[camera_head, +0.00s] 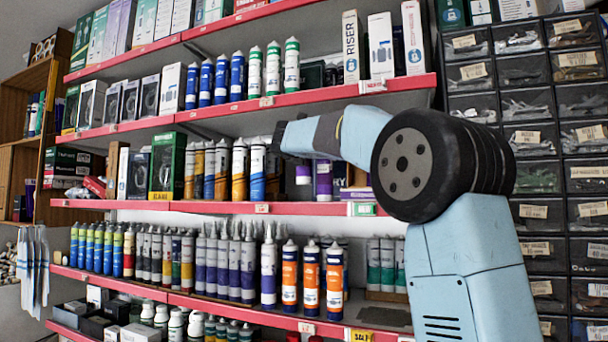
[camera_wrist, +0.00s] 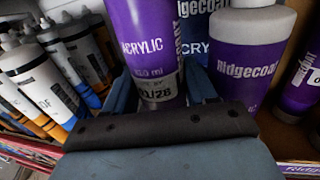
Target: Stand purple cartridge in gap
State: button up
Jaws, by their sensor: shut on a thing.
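In the wrist view a purple cartridge (camera_wrist: 143,30) with "ACRYLIC" lettering and a grey lower band is between the fingers of my gripper (camera_wrist: 162,88), which is shut on it. It looks about upright; its top is out of frame. Whether its base touches the shelf is hidden by the gripper body. In the head view my forearm reaches to the middle shelf and my fingertips are hidden.
A purple-and-white Ridgecoat container (camera_wrist: 252,65) stands close right of the held cartridge. White cartridges with orange and blue bases (camera_wrist: 45,82) stand at left. The red-edged middle shelf (camera_head: 225,207) is crowded; another shelf hangs above my wrist.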

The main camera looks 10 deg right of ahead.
aim_at(303, 172)
jog(key=shift+f, duration=2.55)
jog(key=shift+w+d+f, duration=0.1)
jog(key=shift+f, duration=0.2)
jog(key=o, duration=1.2)
jog(key=v, duration=1.2)
